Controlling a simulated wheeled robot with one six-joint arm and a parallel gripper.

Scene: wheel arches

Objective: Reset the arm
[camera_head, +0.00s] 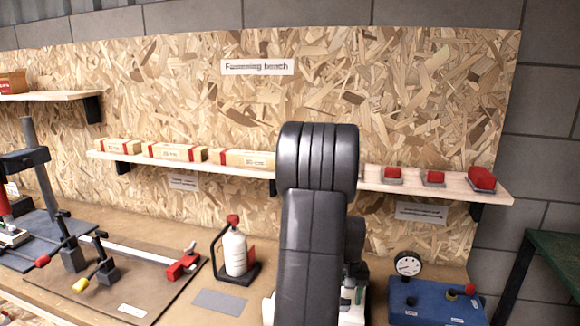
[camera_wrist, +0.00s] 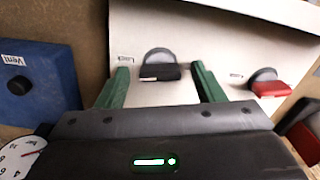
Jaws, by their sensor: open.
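My gripper (camera_wrist: 160,66) shows in the wrist view as two green fingers set well apart, with nothing held between them. Beyond the fingers is a pale panel with a black knob (camera_wrist: 160,73) and a red knob (camera_wrist: 269,88). I cannot tell whether the fingers touch the panel. In the head view my dark arm stands in the middle, in front of the bench, and hides most of the gripper and the panel behind it.
A blue box (camera_head: 437,303) with a gauge (camera_head: 408,264) stands right of my arm. A white bottle (camera_head: 234,251) in a black holder stands left. A shelf (camera_head: 360,186) with cartons (camera_head: 175,152) and red-topped pieces (camera_head: 481,179) runs behind. Clamps stand on a mat (camera_head: 150,290) at left.

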